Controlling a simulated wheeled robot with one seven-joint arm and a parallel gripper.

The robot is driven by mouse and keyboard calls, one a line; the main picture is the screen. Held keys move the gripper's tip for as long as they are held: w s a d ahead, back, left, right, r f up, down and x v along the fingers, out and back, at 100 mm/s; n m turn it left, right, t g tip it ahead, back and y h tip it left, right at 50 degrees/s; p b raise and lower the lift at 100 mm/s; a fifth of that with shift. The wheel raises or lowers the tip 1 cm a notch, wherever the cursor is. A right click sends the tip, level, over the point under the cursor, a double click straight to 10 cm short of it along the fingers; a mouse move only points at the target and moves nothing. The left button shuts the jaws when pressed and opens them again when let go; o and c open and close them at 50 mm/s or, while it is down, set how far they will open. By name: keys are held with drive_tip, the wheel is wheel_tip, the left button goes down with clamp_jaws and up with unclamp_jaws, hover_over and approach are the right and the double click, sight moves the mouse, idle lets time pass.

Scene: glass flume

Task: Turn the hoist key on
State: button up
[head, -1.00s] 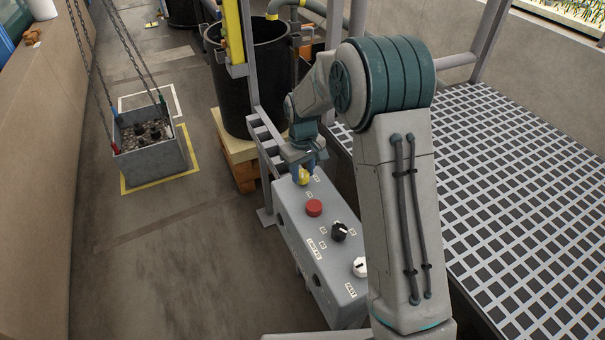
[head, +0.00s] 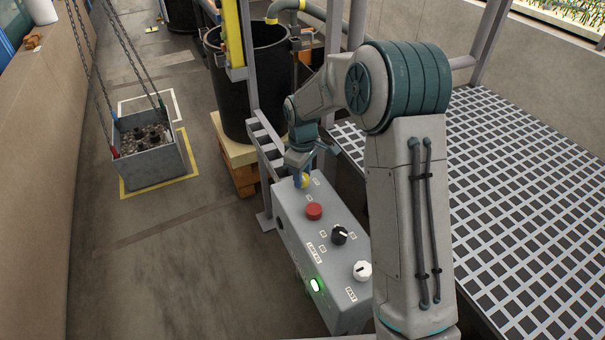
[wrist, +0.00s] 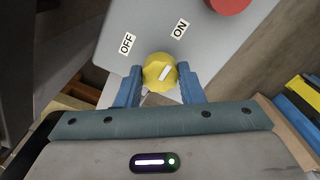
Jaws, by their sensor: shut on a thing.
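The hoist key is a yellow knob (wrist: 157,76) on the grey control box (head: 297,225), between OFF and ON labels in the wrist view. Its white mark slants up and right, toward the ON label (wrist: 181,28). My gripper (wrist: 160,73) is shut on the knob, one blue finger on each side. In the head view the knob (head: 305,181) shows at the far end of the box, partly hidden by my gripper. A green lamp (head: 315,285) on the side of the box is lit.
A red button (head: 314,211), a black knob (head: 339,235) and a white knob (head: 362,270) sit nearer on the box. A chain-hung grey bin of stones (head: 150,163) is at the left. A black barrel (head: 248,85) stands behind. Grating (head: 510,200) lies right.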

drive_tip(key=shift+w, duration=0.1)
drive_tip(key=o, duration=1)
drive_tip(key=shift+r, duration=0.1)
wheel_tip(320, 180, up, 14)
drive_tip(key=shift+a+f+b, duration=0.1)
drive_tip(key=shift+f+b, duration=0.05)
drive_tip(key=shift+b, duration=0.15)
